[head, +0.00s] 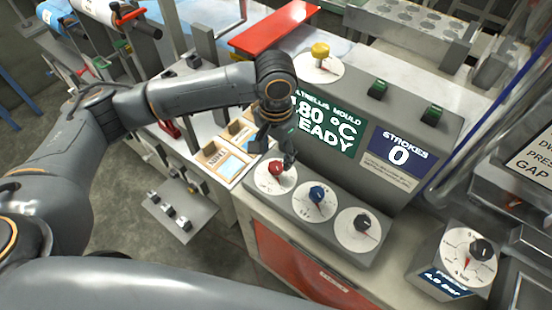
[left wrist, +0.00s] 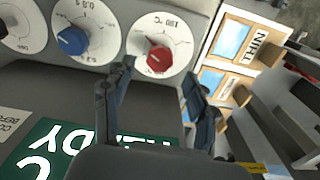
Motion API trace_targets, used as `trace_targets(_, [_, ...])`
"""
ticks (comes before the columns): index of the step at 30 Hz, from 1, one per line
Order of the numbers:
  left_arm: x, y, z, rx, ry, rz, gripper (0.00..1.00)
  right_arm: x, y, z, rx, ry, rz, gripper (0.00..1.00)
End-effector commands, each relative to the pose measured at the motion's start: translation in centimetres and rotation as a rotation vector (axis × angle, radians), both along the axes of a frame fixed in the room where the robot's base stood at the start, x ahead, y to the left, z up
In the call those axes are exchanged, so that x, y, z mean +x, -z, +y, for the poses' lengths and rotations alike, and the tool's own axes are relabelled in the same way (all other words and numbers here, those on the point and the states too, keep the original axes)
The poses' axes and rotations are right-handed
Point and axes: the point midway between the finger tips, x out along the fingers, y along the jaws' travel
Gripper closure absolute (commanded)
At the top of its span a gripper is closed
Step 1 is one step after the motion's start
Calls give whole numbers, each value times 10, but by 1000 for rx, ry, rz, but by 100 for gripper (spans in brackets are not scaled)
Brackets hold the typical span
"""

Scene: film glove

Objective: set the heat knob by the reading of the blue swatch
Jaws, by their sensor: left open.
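The heat knob (head: 276,168) is red and sits on a white dial marked in °C at the left of a grey panel. My left gripper (head: 279,153) is open close over the red knob. In the left wrist view its two fingers (left wrist: 160,78) lie on either side, just short of the knob; contact cannot be told. Blue swatches in wooden frames (head: 232,168) lie left of the panel. Two show in the left wrist view, one (left wrist: 231,38) beside a THIN label.
A blue knob (head: 317,194) and a black knob (head: 363,222) sit right of the red one. A green display (head: 328,128) partly reads 80 °C and EADY behind my gripper. A strokes display (head: 398,155) shows 0. A yellow knob (head: 320,50) stands above.

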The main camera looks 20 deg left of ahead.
Motion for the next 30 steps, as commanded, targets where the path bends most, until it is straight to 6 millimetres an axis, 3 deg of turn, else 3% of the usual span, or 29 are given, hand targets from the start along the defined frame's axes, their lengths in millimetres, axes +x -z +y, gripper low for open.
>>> trace_targets(3, [-1, 19, 1, 2, 0, 2, 42, 15, -4, 2, 3, 0, -22, 60])
trace_targets(8, [-1, 36, 0, 0, 0, 1, 42, 29, -7, 4, 8, -1, -44, 60])
trace_targets(19, [0, 41, 0, 1, 1, -1, 42, 17, -6, 5, 8, -1, -26, 60])
trace_targets(27, [0, 41, 0, 1, 1, -1, 97, 14, -6, 5, 7, 0, -21, 60])
trace_targets(30, [0, 41, 0, 0, 2, -1, 97, 14, -6, 5, 7, 0, -21, 60])
